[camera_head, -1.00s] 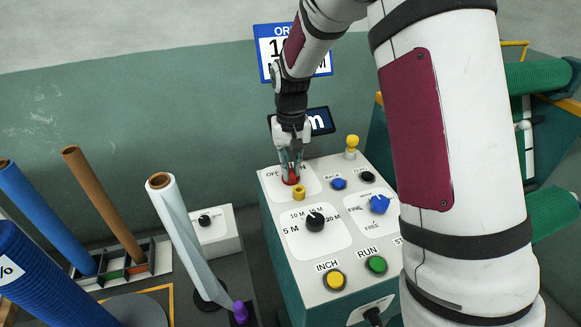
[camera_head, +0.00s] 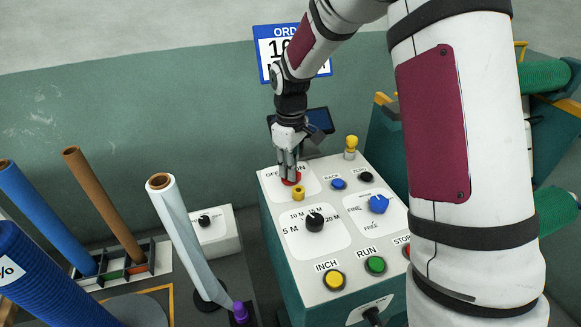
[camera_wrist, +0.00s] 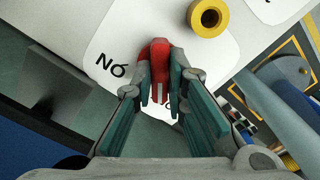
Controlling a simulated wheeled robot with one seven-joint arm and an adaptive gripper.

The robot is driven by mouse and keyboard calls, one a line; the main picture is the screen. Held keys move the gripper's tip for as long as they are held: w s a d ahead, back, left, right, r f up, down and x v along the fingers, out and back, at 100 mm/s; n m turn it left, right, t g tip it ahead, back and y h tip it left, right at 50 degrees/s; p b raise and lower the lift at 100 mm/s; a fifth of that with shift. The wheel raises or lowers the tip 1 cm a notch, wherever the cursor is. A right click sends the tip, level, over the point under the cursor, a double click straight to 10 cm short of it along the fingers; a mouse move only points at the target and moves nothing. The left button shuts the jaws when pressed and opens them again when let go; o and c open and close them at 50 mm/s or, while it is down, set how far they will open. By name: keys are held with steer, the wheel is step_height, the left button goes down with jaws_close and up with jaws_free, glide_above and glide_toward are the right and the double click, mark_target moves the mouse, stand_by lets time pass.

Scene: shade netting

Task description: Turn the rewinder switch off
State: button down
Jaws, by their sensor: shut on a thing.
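The red rewinder switch (camera_wrist: 160,62) sits on a white plate at the back left of the sloped control panel (camera_head: 335,258). The plate's ON label shows in the wrist view, with the OFF label mostly hidden by my gripper. In the head view only a red edge of the switch (camera_head: 291,181) shows under my fingers. My gripper (camera_head: 289,176) points down at the switch. In the wrist view my gripper (camera_wrist: 162,95) has its fingers on both sides of the red handle, shut on it.
A yellow ring-shaped part (camera_head: 298,192) stands close in front of the switch. Black (camera_head: 314,222) and blue (camera_head: 378,204) knobs, several buttons and a yellow-topped post (camera_head: 351,146) are also on the panel. Rolls of sheeting (camera_head: 187,237) stand to the left.

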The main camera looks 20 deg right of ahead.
steer(key=shift+n, duration=0.6)
steer(key=c, duration=1.6)
jaws_free()
step_height(320, 180, up, 12)
